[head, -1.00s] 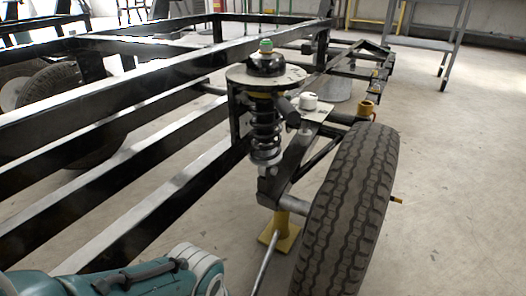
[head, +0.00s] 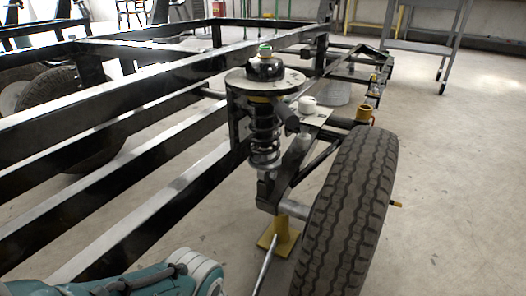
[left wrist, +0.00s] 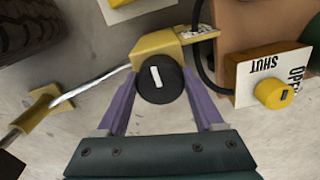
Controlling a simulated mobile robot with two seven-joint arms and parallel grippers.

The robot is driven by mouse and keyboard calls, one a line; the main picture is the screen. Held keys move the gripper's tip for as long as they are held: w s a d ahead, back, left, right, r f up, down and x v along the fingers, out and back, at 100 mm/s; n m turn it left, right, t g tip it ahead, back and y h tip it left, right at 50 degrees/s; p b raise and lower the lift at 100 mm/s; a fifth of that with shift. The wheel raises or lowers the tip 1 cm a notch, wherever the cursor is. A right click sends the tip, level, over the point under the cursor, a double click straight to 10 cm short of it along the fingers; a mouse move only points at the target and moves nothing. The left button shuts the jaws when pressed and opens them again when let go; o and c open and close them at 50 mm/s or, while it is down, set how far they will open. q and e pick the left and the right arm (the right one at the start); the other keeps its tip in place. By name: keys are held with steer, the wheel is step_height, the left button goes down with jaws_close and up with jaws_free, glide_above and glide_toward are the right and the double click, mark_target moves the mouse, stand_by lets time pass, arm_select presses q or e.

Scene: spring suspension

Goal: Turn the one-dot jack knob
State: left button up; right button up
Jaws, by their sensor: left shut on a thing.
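In the left wrist view, a round black knob (left wrist: 158,83) with a white bar mark sits on the end of a yellow jack body (left wrist: 160,49). My left gripper (left wrist: 159,84) has its purple fingers on both sides of this knob and is shut on it. The white bar stands nearly upright in the picture, tilted slightly. A small plate (left wrist: 200,33) with dark marks is beside the jack; its dots are too small to count. In the head view, a yellow jack or stand (head: 281,235) shows under the suspension arm. My right gripper is not in view.
A yellow knob (left wrist: 273,93) sits by a plate reading SHUT and OPEN, right of the gripper. A tyre (head: 350,210) and a coil spring (head: 265,130) stand beside the black frame rails (head: 120,165). Open floor (head: 450,210) lies at right.

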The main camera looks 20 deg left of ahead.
arm_select(q)
steer(key=o, duration=1.4)
step_height(320, 180, up, 10)
steer(key=p, duration=0.9)
steer(key=shift+p, duration=0.35)
